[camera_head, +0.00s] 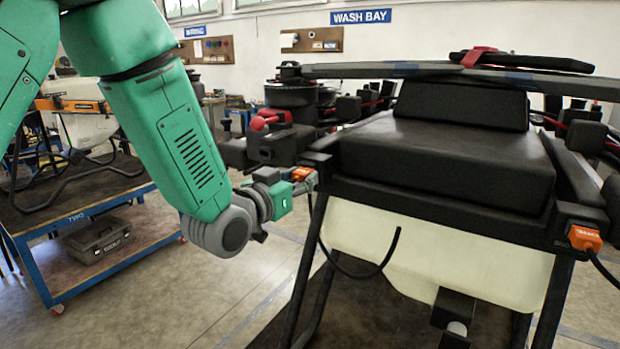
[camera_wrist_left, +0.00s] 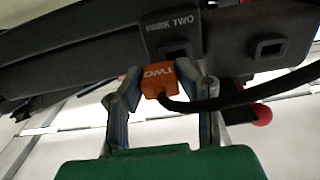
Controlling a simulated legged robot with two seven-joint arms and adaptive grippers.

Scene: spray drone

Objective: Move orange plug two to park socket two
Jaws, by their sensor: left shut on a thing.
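The orange plug two (camera_wrist_left: 158,78) is marked TWO and sits between the two fingers of my left gripper (camera_wrist_left: 162,95), which is shut on it. A black cable runs from the plug to the right. The plug's far end is at the dark bar of the drone, just below the PARK TWO label and the park socket two (camera_wrist_left: 177,50). I cannot tell whether the plug is inside the socket. In the head view, my left gripper (camera_head: 300,186) is at the drone's left front corner, with the orange plug (camera_head: 301,173) showing there. My right gripper is not in view.
Another socket (camera_wrist_left: 268,47) is to the right on the bar. Another orange plug (camera_head: 584,238) sits at the drone's right front corner. The spray drone (camera_head: 450,165) has a pale tank (camera_head: 440,255) and black legs. A blue-framed cart (camera_head: 90,210) stands at left.

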